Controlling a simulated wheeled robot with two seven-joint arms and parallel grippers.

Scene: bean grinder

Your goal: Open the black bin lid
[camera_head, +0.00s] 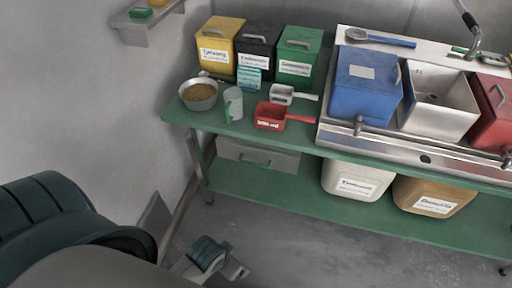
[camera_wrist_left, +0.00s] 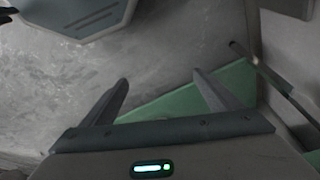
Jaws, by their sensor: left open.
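The black bin (camera_head: 257,52) stands at the back of the green table, between a yellow bin (camera_head: 217,45) and a green bin (camera_head: 298,56). Its black lid (camera_head: 262,31) is down on top, with a handle across it. My left gripper (camera_wrist_left: 160,78) is open and empty in the left wrist view, its two fingers wide apart. In the head view my left arm is low at the left, below the table and far from the black bin. My right gripper is out of view.
In front of the bins are a metal bowl of beans (camera_head: 199,94), a green-white cup (camera_head: 233,103), a teal box (camera_head: 248,78), a white scoop (camera_head: 282,94) and a red scoop (camera_head: 270,116). A wall shelf (camera_head: 148,22) is at upper left.

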